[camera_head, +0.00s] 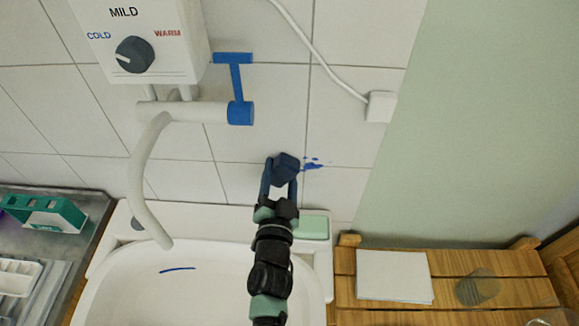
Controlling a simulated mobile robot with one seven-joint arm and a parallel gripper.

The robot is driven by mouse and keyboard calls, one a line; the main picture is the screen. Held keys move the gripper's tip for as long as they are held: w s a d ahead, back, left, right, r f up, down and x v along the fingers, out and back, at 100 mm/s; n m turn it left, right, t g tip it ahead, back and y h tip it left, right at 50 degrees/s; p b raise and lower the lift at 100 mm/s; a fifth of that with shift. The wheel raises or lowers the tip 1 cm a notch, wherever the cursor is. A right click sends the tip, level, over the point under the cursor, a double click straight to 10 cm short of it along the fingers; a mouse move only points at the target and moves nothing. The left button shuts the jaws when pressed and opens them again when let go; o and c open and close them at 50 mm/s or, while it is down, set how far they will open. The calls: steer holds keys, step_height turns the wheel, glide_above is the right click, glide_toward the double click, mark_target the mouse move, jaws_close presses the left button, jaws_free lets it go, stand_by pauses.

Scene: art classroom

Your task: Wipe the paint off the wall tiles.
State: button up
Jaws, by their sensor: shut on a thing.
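Blue paint spots (312,164) mark the white wall tiles (340,145) right of the tap, near a grout line. My gripper (281,178) is shut on a dark blue block (286,168), which looks like a sponge or cloth. The block is just left of the paint spots, at or close to the tiles. I cannot tell whether it touches them. The block and gripper may hide part of the paint.
Below is a white sink (210,275) with a blue streak (178,269) inside. A white tap spout (140,180) with a blue lever (238,85) is left. A green block (313,228) lies on the sink's rim. A wooden slatted bench (450,265) holds white paper (393,276) and a glass (478,288).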

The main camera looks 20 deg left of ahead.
mark_target(297, 173)
steer(key=shift+a+r, duration=0.1)
steer(key=shift+a, duration=0.1)
steer(key=shift+s+r+p, duration=0.1)
steer(key=shift+r+p, duration=0.25)
steer(key=shift+p, duration=0.05)
steer(key=shift+w+d+f+b, duration=0.25)
steer(key=shift+d+b, duration=0.3)
steer(key=shift+b, duration=0.3)
steer(key=shift+w+d+b, duration=0.2)
steer(key=shift+d+b, duration=0.7)
steer(key=shift+b, duration=0.25)
steer(key=shift+w+d+r+b, duration=0.2)
steer(key=shift+d+b, duration=0.1)
steer(key=shift+d, duration=0.15)
steer(key=shift+d+f+b, duration=0.1)
steer(key=shift+d+b, duration=0.3)
steer(key=shift+b, duration=0.3)
steer(key=d+b, duration=0.2)
steer(key=b, duration=0.1)
steer(key=shift+w+d, duration=0.35)
steer(key=shift+w, duration=0.05)
